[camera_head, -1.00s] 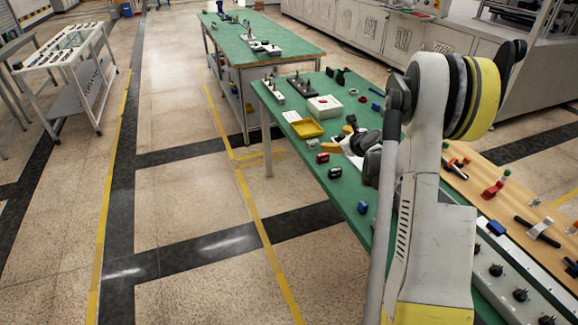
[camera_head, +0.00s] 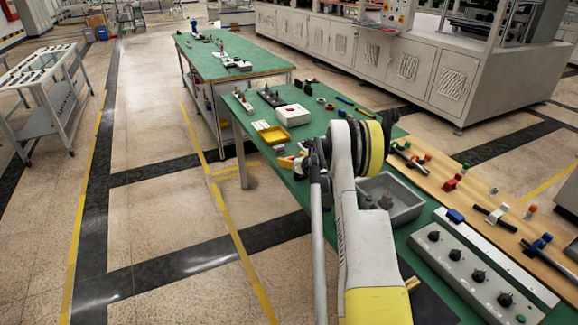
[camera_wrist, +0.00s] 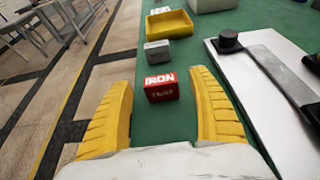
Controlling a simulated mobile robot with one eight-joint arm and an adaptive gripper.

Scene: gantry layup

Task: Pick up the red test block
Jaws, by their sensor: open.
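The block sits just ahead of and between the fingertips, with no visible contact. In the head view my own arm hides the block and most of my gripper.
A grey block (camera_wrist: 157,51) stands just beyond the red one, with a yellow tray (camera_wrist: 168,24) behind it. A white board with a dark-knobbed metal part (camera_wrist: 230,40) lies to the right. The table edge is close on the left. A grey bin (camera_head: 402,204) stands right of my arm.

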